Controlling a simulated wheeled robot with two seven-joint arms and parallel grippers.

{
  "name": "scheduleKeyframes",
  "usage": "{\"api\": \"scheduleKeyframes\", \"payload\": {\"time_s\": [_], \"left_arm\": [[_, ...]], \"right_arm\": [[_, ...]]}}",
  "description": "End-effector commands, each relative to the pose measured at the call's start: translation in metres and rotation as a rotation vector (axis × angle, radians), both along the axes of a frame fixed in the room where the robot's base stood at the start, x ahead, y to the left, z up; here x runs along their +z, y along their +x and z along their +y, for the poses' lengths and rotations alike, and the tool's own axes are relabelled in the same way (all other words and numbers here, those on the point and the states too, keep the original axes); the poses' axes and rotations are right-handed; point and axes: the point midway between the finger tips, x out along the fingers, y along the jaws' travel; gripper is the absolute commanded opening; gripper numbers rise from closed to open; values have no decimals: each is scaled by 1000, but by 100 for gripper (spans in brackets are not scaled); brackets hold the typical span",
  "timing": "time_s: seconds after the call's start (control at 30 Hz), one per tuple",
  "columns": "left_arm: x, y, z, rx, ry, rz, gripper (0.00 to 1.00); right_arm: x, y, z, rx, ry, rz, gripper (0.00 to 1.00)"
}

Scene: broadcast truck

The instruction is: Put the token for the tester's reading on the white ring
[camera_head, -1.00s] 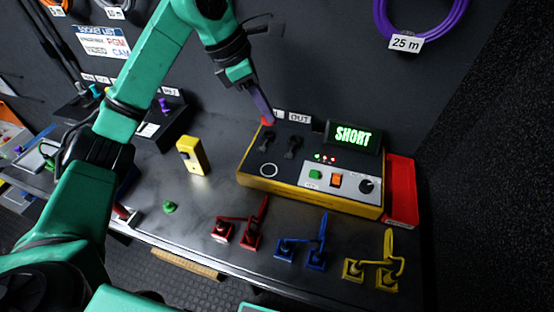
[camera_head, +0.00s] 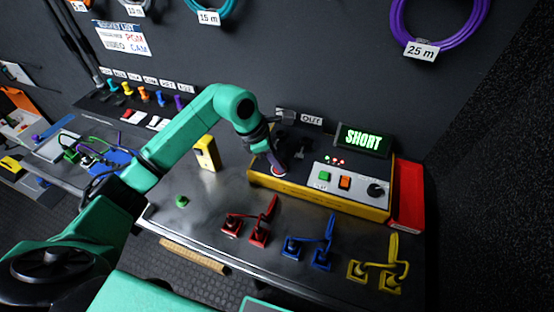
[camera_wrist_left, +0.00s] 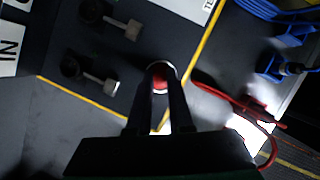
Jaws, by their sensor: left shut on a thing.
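The tester (camera_head: 325,187) is a yellow-sided box with a dark top, and its display (camera_head: 362,140) reads SHORT in green. The white ring (camera_head: 278,174) is on the tester's left front part, partly hidden by my left gripper (camera_head: 276,168). In the wrist view my left gripper (camera_wrist_left: 160,88) is shut on a round red token (camera_wrist_left: 159,82), at the ring (camera_wrist_left: 155,65), whose pale rim shows around the token. I cannot tell whether the token touches the surface. A green token (camera_head: 181,201) lies on the bench left of the tester. My right gripper is not in view.
A yellow block-shaped device (camera_head: 207,153) stands left of the tester. A red tray (camera_head: 408,195) is right of the tester. Two dark sockets (camera_wrist_left: 90,75) with levers are near the gripper.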

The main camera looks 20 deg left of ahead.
Motion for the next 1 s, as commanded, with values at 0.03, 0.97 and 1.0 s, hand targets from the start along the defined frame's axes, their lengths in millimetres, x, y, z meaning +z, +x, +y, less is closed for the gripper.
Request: {"api": "scheduleKeyframes", "payload": {"time_s": [0.03,0.97,1.0], "left_arm": [[-1,0,0,0,0,0,27],[105,-18,39,3,1,-2,49],[109,-19,40,1,0,0,49]], "right_arm": [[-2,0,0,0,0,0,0],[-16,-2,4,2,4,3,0],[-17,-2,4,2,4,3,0]]}}
